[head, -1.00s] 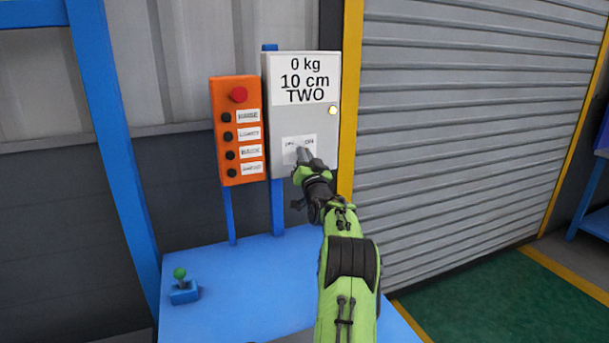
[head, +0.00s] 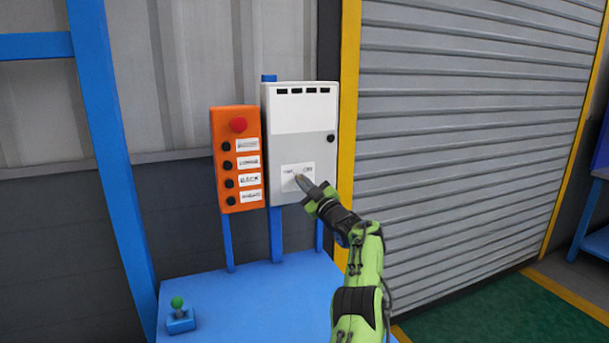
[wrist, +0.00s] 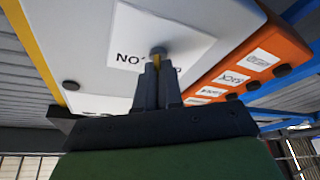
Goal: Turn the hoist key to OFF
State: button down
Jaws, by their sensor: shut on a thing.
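The hoist key sits in the white label plate (head: 298,170) low on the grey control box (head: 300,145). In the wrist view the key's round dark base (wrist: 158,51) shows at the plate, just past my fingertips. My gripper (head: 302,181) is shut on the key, and a thin yellowish strip shows between the fingers in the wrist view (wrist: 158,70).
An orange button panel (head: 237,160) with a red button (head: 238,125) stands close left of the box. A small joystick (head: 180,318) is on the blue table (head: 250,300). A roller shutter (head: 470,130) is on the right.

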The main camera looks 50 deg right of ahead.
jog(key=shift+r+n+y+p, duration=0.25)
jog(key=shift+n+y+p, duration=0.45)
jog(key=shift+n+p, duration=0.75)
jog(key=shift+f, duration=0.1)
jog(key=c, duration=1.3)
grip_release()
jog(key=shift+f, duration=0.1)
jog(key=b+v, duration=0.5)
jog(key=v, duration=0.2)
jog(key=b+v, duration=0.5)
jog(key=v, duration=0.3)
jog(key=shift+s+b, duration=0.3)
jog(key=shift+s, duration=0.05)
